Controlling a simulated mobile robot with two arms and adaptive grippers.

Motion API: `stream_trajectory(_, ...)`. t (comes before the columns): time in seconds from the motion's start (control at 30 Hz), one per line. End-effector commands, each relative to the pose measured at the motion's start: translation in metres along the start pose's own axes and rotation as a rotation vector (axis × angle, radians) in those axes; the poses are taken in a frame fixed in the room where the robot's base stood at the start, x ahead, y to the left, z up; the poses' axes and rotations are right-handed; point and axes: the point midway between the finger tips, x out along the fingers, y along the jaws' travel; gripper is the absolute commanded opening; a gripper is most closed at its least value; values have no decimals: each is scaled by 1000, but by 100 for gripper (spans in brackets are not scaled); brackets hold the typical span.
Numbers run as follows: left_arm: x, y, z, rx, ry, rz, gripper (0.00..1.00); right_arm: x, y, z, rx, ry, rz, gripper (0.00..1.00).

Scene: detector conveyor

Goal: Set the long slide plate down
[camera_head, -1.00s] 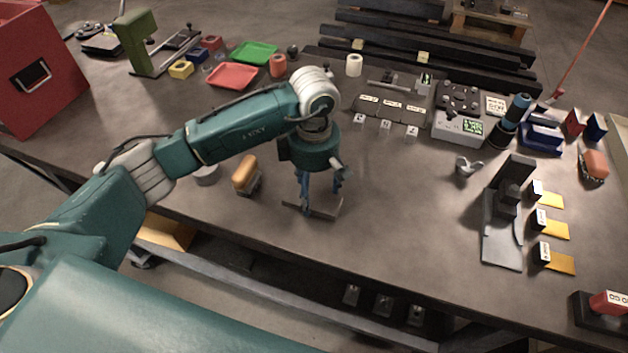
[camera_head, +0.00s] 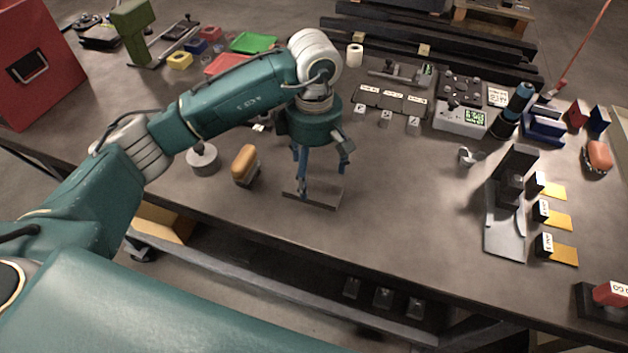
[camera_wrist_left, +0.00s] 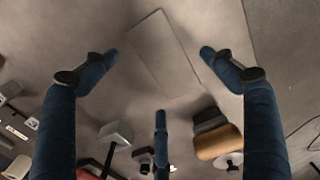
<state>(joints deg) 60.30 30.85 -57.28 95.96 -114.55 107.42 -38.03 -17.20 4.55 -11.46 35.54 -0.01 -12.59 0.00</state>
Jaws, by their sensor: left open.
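The long slide plate (camera_head: 322,199) is a thin grey rectangle lying flat on the dark worktop (camera_head: 400,220), near its front edge. It also shows in the left wrist view (camera_wrist_left: 163,52), between and beyond the fingertips. My left gripper (camera_head: 318,180) is above the plate and points down. Its blue fingers are spread wide and hold nothing. In the left wrist view the fingertips (camera_wrist_left: 159,62) are apart from the plate on both sides. One fingertip overlaps the plate's left end in the head view. My right gripper is not in view.
An orange-topped brush-like block (camera_head: 245,165) and a grey round piece (camera_head: 203,160) stand left of the plate. A grey stand (camera_head: 505,235) with yellow-tabbed labels is at the right. The worktop right of the plate is clear.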

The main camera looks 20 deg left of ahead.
Motion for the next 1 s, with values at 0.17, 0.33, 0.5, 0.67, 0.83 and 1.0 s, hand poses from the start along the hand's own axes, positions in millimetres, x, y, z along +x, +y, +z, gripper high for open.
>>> stream_trajectory(0.17, -39, 2, 0, 1, -1, 8, 84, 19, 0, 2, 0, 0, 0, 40)
stream_trajectory(0.33, -68, 1, 0, 0, 0, 4, 84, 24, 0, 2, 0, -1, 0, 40)
stream_trajectory(0.5, -81, 0, 0, -1, 0, 0, 84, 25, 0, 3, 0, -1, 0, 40)
stream_trajectory(0.67, -83, 0, 0, -1, 0, 0, 84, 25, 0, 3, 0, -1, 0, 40)
stream_trajectory(0.83, -83, 0, 0, -1, 0, 0, 84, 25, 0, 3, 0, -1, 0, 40)
stream_trajectory(1.0, -83, 0, 0, -1, -1, 0, 84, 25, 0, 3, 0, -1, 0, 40)
